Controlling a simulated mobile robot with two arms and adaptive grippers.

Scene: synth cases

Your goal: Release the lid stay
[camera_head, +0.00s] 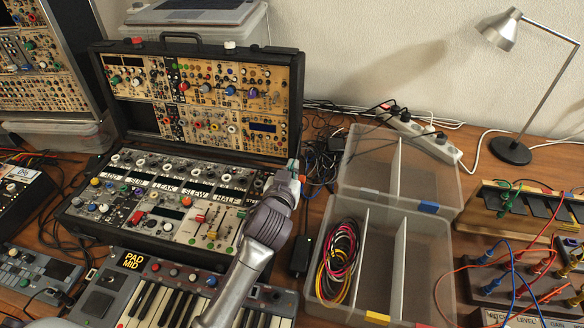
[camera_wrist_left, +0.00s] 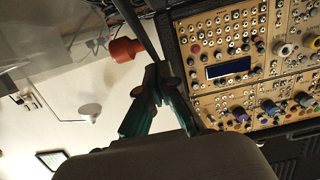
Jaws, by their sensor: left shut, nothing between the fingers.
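The synth case stands open on the desk, its lid (camera_head: 205,92) upright at the back and its base (camera_head: 165,205) flat in front. My left gripper (camera_head: 293,166) is at the lid's right side, near the lid's lower right corner. In the left wrist view its fingers (camera_wrist_left: 157,72) are closed together with nothing between them. A dark bar (camera_wrist_left: 136,28), which looks like the lid stay, runs beside the lid edge down to the fingertips. A red knob (camera_wrist_left: 125,49) sticks out beside it. I cannot tell whether the fingers touch the bar. My right gripper is not in view.
A clear divided box (camera_head: 408,258) with coiled cables (camera_head: 340,262) is right of my left arm. A keyboard (camera_head: 165,300) lies in front of the case. Loose black cables and an adapter (camera_head: 301,255) are near the gripper. A desk lamp (camera_head: 510,150) stands at back right.

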